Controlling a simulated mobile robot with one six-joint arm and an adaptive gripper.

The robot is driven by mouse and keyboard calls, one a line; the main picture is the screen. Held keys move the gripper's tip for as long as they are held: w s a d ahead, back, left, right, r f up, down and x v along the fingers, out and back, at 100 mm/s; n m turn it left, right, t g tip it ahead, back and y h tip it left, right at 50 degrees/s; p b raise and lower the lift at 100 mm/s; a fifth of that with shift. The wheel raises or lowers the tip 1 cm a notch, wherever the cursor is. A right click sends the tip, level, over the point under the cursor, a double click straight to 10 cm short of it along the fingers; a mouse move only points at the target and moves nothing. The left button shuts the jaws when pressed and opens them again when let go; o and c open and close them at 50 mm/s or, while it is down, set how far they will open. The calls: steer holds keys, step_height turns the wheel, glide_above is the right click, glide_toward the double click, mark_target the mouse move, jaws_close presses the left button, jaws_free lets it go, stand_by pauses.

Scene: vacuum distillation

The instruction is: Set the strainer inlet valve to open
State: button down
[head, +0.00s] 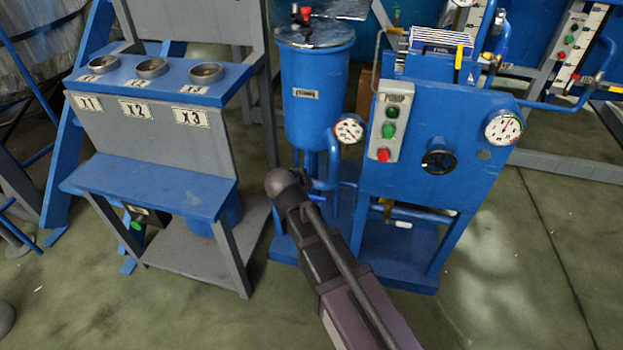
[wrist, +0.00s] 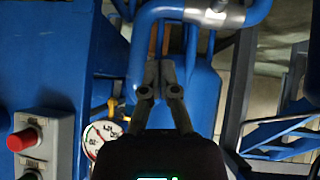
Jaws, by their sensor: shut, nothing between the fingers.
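My gripper (wrist: 160,66) shows in the wrist view with its two fingers together and nothing between them. It is in front of a blue pipe and a blue cylindrical body. In the head view my arm reaches up to the blue vessel (head: 315,95), and I cannot make out the fingers there. A valve with a red handle (head: 302,14) sits on top of this vessel. A yellow lever (head: 459,56) stands upright on the blue cabinet (head: 420,190). I see no readable label that tells which of these is the strainer inlet valve.
A control box (head: 391,120) with green and red buttons is on the cabinet, beside a gauge (head: 349,129) and a black knob (head: 438,160). A bent blue pipe (wrist: 150,20) with a silver fitting (wrist: 214,14) runs above my fingers. A stand with cups (head: 150,110) is at left. Floor is clear at lower right.

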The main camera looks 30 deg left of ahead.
steer(key=shift+p+v, duration=0.55)
steer(key=shift+v, duration=0.6)
steer(key=shift+w+d, duration=0.1)
steer(key=w+d+f+m+g+h, duration=0.15)
steer(key=w+d, duration=0.25)
steer(key=d, duration=0.9)
steer(key=w+d+f+m+g+h, duration=0.1)
steer(key=w+d+f+g+h, duration=0.2)
steer(key=d, duration=0.9)
steer(key=s+d+f+m+g+y, duration=0.1)
steer(key=s+d+g+y, duration=0.1)
steer(key=d, duration=1)
steer(key=s+d+g+y, duration=0.2)
steer(key=d+g, duration=0.1)
steer(key=d, duration=1)
step_height(320, 180, up, 33)
steer(key=p, duration=3.3)
steer(key=shift+a+h, duration=0.2)
steer(key=shift+h, duration=0.05)
